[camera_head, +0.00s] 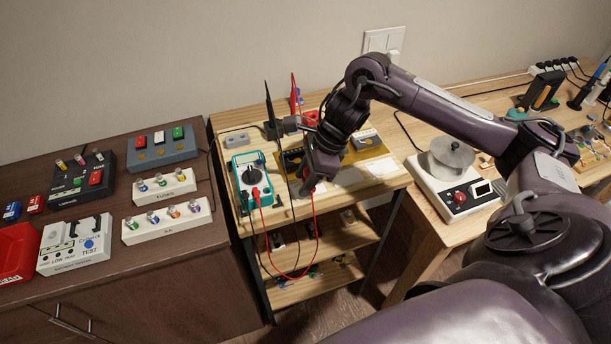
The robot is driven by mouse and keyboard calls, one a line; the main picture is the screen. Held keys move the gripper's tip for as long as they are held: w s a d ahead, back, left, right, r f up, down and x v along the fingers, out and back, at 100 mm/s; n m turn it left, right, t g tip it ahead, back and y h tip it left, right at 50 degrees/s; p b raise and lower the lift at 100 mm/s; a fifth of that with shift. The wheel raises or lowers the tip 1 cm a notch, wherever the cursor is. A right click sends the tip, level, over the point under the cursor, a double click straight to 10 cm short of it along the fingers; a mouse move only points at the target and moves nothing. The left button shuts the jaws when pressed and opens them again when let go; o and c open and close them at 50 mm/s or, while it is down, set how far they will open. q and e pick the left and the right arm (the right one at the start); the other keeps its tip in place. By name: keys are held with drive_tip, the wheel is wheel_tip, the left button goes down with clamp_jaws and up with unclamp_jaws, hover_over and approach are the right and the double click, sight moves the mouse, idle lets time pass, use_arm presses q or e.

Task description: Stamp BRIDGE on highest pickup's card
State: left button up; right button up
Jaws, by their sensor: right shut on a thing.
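My right gripper (318,168) reaches down over the small wooden bench and is shut. A red lead (313,225) runs up to its fingertips, where a red probe (307,188) partly shows; the fingers hide most of it. The teal multimeter (248,178) stands just left of the gripper, with red and black leads plugged in. A dark pickup (292,158) lies behind the gripper, partly covered. Another pickup (366,138) sits at the right, and a grey one (236,140) at the back left. Pale cards (380,166) lie right of the gripper. Their print and any BRIDGE stamp are unreadable. My left gripper is out of view.
Leads hang in a loop before the bench's lower shelves (335,253). A dark cabinet at left carries testers and a red tray (18,250). At right, a winder-like machine (452,170) stands on another table. My right arm covers much of the right side.

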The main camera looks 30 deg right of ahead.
drive_tip(key=shift+f+b, duration=0.4)
drive_tip(key=shift+f, duration=0.05)
drive_tip(key=shift+s+f, duration=0.1)
idle(1.7)
drive_tip(key=shift+r+p, duration=0.3)
drive_tip(key=shift+r, duration=0.5)
drive_tip(key=shift+r+p, duration=1.75)
drive_tip(key=shift+r, duration=1.05)
